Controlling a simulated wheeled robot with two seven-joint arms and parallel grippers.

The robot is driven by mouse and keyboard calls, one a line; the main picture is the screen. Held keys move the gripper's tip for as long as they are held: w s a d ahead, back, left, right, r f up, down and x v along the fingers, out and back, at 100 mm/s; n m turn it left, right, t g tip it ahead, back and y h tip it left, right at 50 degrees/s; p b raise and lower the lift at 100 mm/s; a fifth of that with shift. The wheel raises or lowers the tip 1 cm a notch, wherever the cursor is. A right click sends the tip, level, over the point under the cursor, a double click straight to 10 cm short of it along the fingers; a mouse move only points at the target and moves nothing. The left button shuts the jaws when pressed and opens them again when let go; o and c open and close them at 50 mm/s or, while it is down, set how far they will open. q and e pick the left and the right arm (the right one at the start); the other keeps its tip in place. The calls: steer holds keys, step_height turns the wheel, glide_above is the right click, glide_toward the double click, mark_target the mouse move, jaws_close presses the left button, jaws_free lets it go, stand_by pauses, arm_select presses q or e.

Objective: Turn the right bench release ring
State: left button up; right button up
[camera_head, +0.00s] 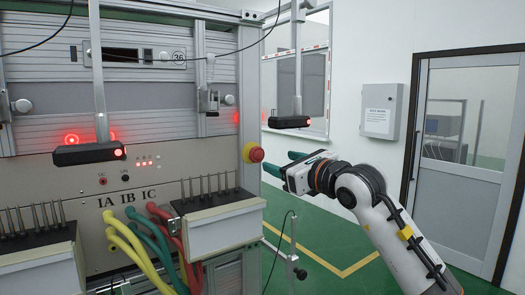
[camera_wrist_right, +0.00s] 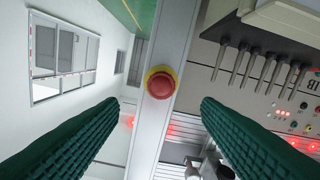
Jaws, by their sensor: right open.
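The release ring is a red round knob (camera_head: 256,155) on a yellow collar, mounted on the bench's right upright post. In the right wrist view the red knob (camera_wrist_right: 160,84) faces the camera near the centre, with the yellow collar showing around it. My right gripper (camera_head: 283,162) comes in from the right and points left at the knob, a short gap away. Its two green fingers are apart and empty. In the right wrist view the right gripper's fingertips (camera_wrist_right: 160,103) stand on either side of the knob's line, not touching it. My left gripper is not in view.
The bench panel (camera_head: 150,180) has red, green and yellow cables (camera_head: 135,245). A grey box (camera_head: 222,225) with upright pins stands just below and left of the knob. Green floor to the right is open.

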mark_target(259, 155)
steer(key=p+x, duration=0.3)
steer(key=x, duration=0.4)
steer(key=shift+w+a+r, duration=0.15)
steer(key=shift+w+a, duration=0.05)
steer(key=shift+a, duration=0.05)
steer(key=shift+w+a+p, duration=0.25)
steer(key=shift+w+p, duration=0.1)
steer(key=shift+w, duration=0.05)
